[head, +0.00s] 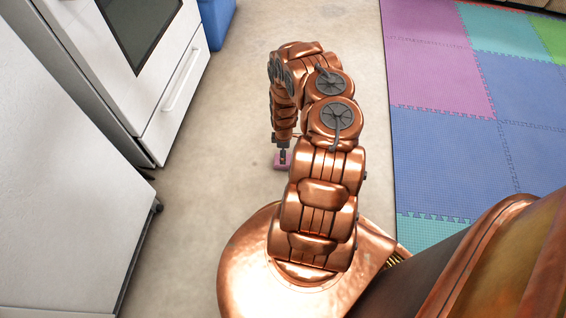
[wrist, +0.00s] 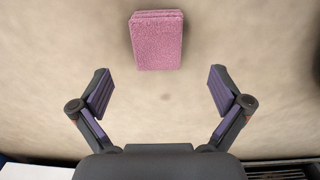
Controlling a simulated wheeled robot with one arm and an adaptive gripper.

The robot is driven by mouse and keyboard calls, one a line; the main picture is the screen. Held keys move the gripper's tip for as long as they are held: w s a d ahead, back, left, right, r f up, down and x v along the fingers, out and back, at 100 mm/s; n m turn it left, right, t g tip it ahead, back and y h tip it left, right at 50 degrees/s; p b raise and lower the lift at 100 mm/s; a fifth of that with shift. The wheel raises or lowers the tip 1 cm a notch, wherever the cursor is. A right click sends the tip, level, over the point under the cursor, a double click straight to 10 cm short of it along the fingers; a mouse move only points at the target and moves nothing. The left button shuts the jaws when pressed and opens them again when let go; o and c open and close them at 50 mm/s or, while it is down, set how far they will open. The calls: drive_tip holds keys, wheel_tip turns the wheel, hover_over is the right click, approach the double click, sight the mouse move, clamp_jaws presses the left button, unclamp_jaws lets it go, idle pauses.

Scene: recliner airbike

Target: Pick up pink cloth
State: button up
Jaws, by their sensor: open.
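The pink cloth (wrist: 157,42) is a small folded, fuzzy block lying on the floor. In the wrist view it is at the top middle, ahead of my fingertips and a little left of the midline between them. My gripper (wrist: 161,90) is open and empty, with its two fingers wide apart. In the head view my gripper (head: 283,155) points down at the floor over the cloth (head: 282,166), partly hiding it. I cannot tell the exact height between them.
A white oven (head: 160,75) and a white cabinet (head: 65,170) stand on the left. A blue bin (head: 216,22) is behind the oven. Coloured foam mats (head: 450,150) cover the floor on the right. The beige floor (head: 235,110) around the cloth is clear.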

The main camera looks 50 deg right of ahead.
sight(277, 166)
drive_tip(key=shift+w+f+b, duration=0.15)
drive_tip(key=shift+f+b, duration=3)
drive_tip(key=shift+f, duration=0.8)
drive_tip(key=shift+r, duration=0.1)
drive_tip(key=c, duration=1.2)
